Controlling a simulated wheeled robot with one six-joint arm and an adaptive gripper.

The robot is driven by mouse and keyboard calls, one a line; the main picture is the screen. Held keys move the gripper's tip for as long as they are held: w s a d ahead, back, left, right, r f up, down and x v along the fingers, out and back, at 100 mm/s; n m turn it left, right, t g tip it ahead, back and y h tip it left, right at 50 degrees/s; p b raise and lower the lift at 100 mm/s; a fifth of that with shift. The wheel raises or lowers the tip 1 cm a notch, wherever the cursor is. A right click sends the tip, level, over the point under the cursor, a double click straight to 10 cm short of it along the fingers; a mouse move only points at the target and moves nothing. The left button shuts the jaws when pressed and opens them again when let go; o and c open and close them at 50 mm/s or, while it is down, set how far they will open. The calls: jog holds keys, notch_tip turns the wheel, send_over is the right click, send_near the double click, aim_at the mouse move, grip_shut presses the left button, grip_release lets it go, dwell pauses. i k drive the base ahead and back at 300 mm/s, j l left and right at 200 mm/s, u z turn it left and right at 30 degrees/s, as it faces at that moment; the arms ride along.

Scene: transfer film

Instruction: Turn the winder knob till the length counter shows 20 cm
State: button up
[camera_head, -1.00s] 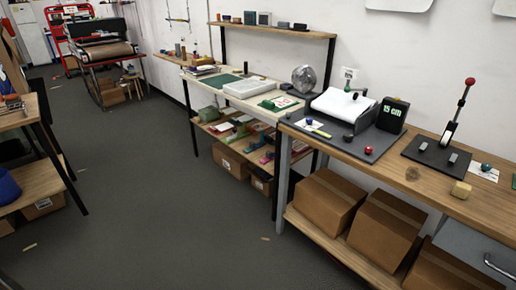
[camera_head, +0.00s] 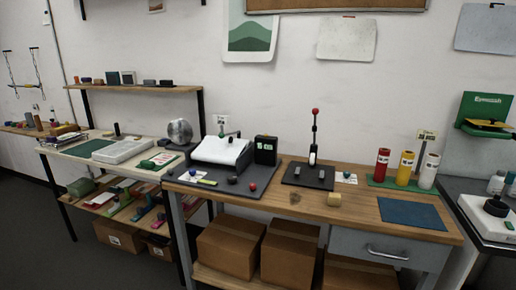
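The winder (camera_head: 222,151), a dark unit with a white sheet of film over it, stands on a dark grey mat (camera_head: 208,183) on the wooden bench. A small dark crank with a knob (camera_head: 237,133) shows at its top right. The black length counter (camera_head: 265,150) stands upright just right of the winder. Its green digits are small here and hard to read. A dark round knob (camera_head: 232,180) and a red ball (camera_head: 252,187) are at the mat's front; which knob turns the winder I cannot tell for sure. My gripper is not in view.
Right of the mat is a lever press (camera_head: 314,150) with a red knob. Red, yellow and white cylinders (camera_head: 404,168) stand further right. Cardboard boxes (camera_head: 228,248) fill the shelf below.

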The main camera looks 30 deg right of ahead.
aim_at(231, 179)
jog(key=i+l+u, duration=0.1)
jog(key=l+u, duration=0.2)
jog(key=l, duration=0.6)
jog(key=l+u, duration=0.3)
jog(key=l, duration=0.6)
